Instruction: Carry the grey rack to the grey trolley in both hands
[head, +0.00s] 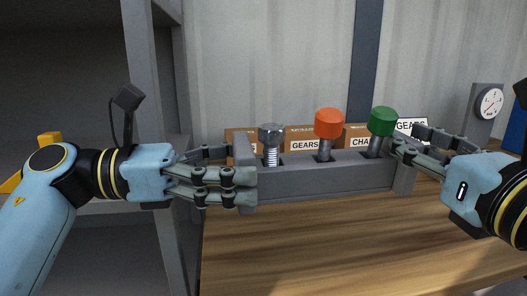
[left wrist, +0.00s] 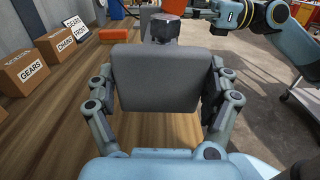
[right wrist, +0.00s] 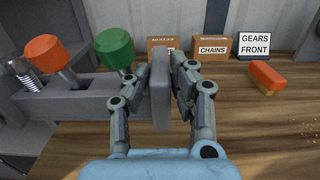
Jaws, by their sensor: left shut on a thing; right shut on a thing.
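The grey rack (head: 320,178) is a long bar with upright end plates, level above or on the wooden bench; I cannot tell if it touches. It holds a silver bolt (head: 271,145), an orange-capped tool (head: 328,124) and a green-capped tool (head: 381,122). My left gripper (head: 240,168) is shut on its left end plate, which fills the middle of the left wrist view (left wrist: 155,80). My right gripper (head: 404,152) is shut on its right end plate, seen between the fingers in the right wrist view (right wrist: 160,88). A grey wheeled frame (left wrist: 304,98), perhaps the trolley, shows partly at the left wrist view's right edge.
Cardboard boxes marked GEARS (left wrist: 27,72) and CHAINS (right wrist: 213,50) and a sign (right wrist: 255,46) stand along the bench back. An orange-topped block (right wrist: 266,74) lies right of the rack. A gauge (head: 489,103) stands far right. The bench front (head: 300,245) is clear.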

